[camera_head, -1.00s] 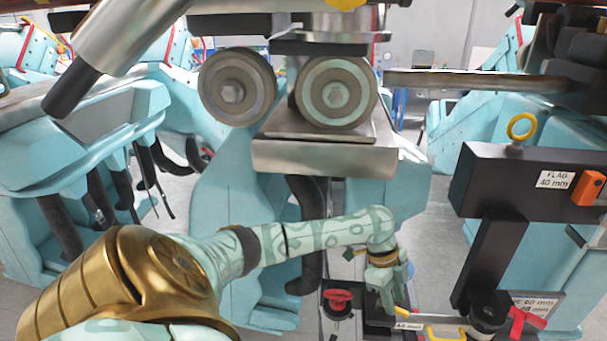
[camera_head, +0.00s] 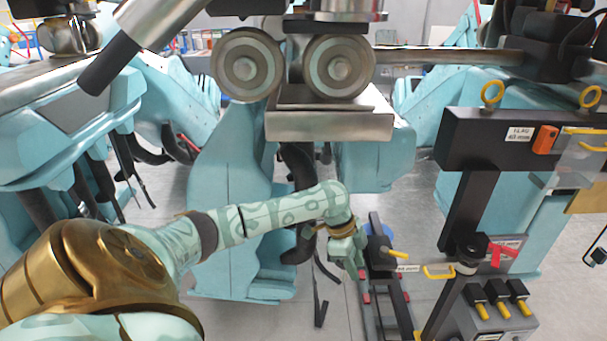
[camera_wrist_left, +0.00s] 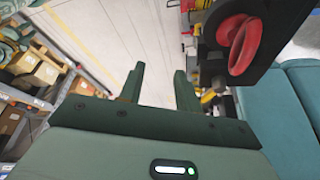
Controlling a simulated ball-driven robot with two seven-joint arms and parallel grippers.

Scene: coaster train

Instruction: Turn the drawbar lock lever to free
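My left gripper (camera_head: 350,257) hangs at the end of my pale green arm, left of a dark tool stand (camera_head: 390,285). In the left wrist view my left gripper (camera_wrist_left: 158,75) has two fingers well apart, with only floor between them. A red ring-shaped part (camera_wrist_left: 245,45) on a black body is right of the fingers there, apart from them. I cannot tell whether it belongs to the drawbar lock lever. No lever is clearly recognisable in the head view. My right gripper is not in view.
A metal block (camera_head: 330,125) with two wheels (camera_head: 338,68) is ahead at the top. A black gauge frame (camera_head: 490,138) with labels stands at right. A grey box with yellow-tipped switches (camera_head: 497,310) is at lower right.

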